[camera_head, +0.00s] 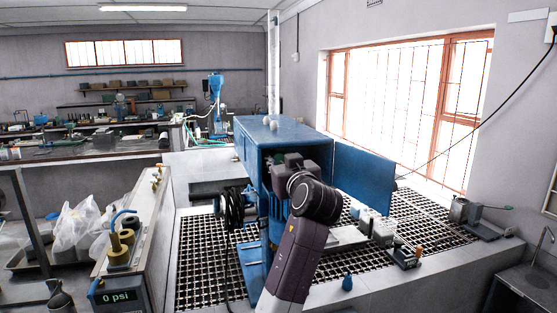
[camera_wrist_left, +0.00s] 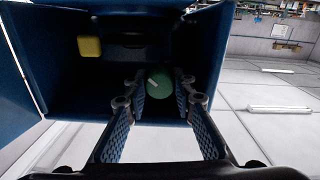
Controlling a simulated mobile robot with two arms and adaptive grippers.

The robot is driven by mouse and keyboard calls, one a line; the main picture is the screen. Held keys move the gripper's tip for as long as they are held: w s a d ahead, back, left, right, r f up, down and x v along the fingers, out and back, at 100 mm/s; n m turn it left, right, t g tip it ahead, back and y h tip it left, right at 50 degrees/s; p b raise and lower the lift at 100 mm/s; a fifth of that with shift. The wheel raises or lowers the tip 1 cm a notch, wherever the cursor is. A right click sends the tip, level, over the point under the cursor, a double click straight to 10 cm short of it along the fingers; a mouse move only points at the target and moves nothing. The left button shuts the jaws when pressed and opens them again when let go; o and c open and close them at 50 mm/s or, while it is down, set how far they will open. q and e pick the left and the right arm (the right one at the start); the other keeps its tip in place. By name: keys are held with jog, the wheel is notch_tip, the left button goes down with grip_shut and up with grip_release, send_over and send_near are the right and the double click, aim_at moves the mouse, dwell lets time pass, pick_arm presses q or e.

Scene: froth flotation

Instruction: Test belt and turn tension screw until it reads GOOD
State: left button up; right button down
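A blue box-shaped cabinet (camera_head: 256,132) stands on the grated bench, its door (camera_head: 364,176) swung open to the right. My left arm reaches up to its open front, and my left gripper (camera_head: 289,163) is at the opening, its fingertips hidden in this view. In the left wrist view, my left gripper (camera_wrist_left: 162,88) has its two ribbed fingers apart, one on each side of a round green part (camera_wrist_left: 159,83) inside the box. I cannot tell whether they touch it. A yellow block (camera_wrist_left: 89,46) is also inside. No belt, tension screw or GOOD reading can be made out. My right gripper is not in view.
A display reading "0 psi" (camera_head: 117,297) is on the low bench at the left. Black coiled cable (camera_head: 233,209) hangs beside the cabinet. White containers (camera_head: 372,222) and a small device (camera_head: 405,257) sit right of my arm.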

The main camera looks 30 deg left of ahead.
pick_arm(q)
grip_shut()
jog(key=shift+f+n+b, duration=0.2)
jog(key=shift+n+b, duration=0.2)
jog(key=shift+b, duration=0.45)
jog(key=n+b, duration=0.5)
jog(key=b, duration=0.2)
jog(key=shift+f+b, duration=0.1)
jog(key=shift+b, duration=0.2)
jog(key=shift+r+n+b, duration=0.2)
jog(key=shift+n+b, duration=0.9)
jog(key=shift+n, duration=0.4)
jog(key=o, duration=0.7)
grip_release()
jog(key=shift+c, duration=0.2)
jog(key=shift+r, duration=0.1)
